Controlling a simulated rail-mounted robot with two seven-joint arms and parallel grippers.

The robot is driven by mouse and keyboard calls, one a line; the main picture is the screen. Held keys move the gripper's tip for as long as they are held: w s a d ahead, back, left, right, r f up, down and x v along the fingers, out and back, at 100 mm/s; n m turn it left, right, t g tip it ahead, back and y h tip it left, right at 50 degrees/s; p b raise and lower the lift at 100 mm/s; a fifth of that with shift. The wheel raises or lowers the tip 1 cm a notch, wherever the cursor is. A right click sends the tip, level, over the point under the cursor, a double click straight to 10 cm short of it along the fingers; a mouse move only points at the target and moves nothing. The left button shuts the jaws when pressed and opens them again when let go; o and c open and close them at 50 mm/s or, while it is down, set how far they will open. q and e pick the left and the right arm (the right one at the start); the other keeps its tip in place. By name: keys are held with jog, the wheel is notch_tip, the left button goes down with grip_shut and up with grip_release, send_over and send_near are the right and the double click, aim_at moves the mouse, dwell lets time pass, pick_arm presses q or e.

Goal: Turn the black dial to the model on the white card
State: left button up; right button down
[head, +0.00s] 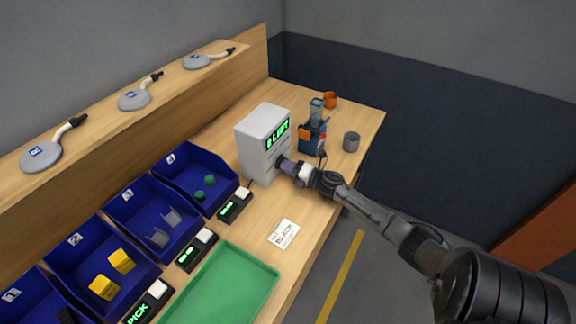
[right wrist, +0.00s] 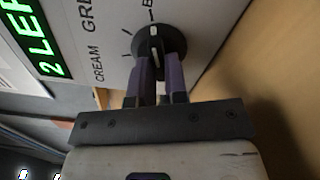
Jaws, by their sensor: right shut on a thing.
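The black dial (right wrist: 148,45) is on the face of a light grey box (head: 262,140). In the right wrist view its white mark points up the picture, toward a label starting with "B" that is cut off. "CREAM" and "GRE…" labels sit to its left. My right gripper (right wrist: 160,66) is shut on the dial, its purple fingers on either side. In the head view this gripper (head: 286,165) hides the dial. The white card (head: 284,234) lies on the table and appears to read "BLACK". My left gripper is out of view.
The box has a green display reading "2 LEFT". A blue device (head: 312,138), a grey cup (head: 351,142) and an orange cup (head: 330,100) stand behind it. Several blue bins (head: 150,225) and a green tray (head: 270,296) lie to the left and front.

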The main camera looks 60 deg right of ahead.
dwell(0.5)
jog(key=c, duration=1.1)
grip_release()
jog(key=shift+c, duration=0.2)
jog(key=s, duration=1.2)
jog(key=shift+s+d, duration=0.15)
jog(key=shift+s, duration=0.75)
jog(key=shift+p, duration=0.3)
